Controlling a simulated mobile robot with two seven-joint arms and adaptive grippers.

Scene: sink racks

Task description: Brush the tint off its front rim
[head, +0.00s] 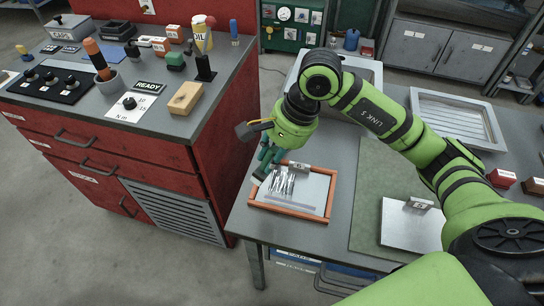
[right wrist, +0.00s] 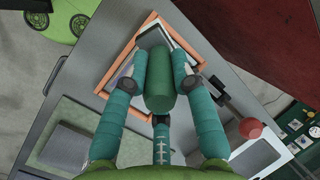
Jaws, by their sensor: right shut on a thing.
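A flat pale tray (head: 312,190) with an orange rim (head: 290,213) lies near the left front corner of the grey bench. Several silvery streaks or slim pieces show on its surface, and a small tag (head: 300,168) stands at its back edge. My right gripper (head: 267,165) is over the tray's back left corner, shut on a brush. In the right wrist view, the brush's green cylindrical handle (right wrist: 160,85) sits between the teal fingers, and its grey head (right wrist: 151,34) is over or at the orange rim (right wrist: 125,58). Whether it touches is unclear. My left gripper is out of view.
The bench carries a green mat (head: 375,190) with a silver plate (head: 405,228) on it, and a pale ribbed tray (head: 457,118) farther back. A red cabinet (head: 105,185) with tools on top stands left, across a narrow floor gap.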

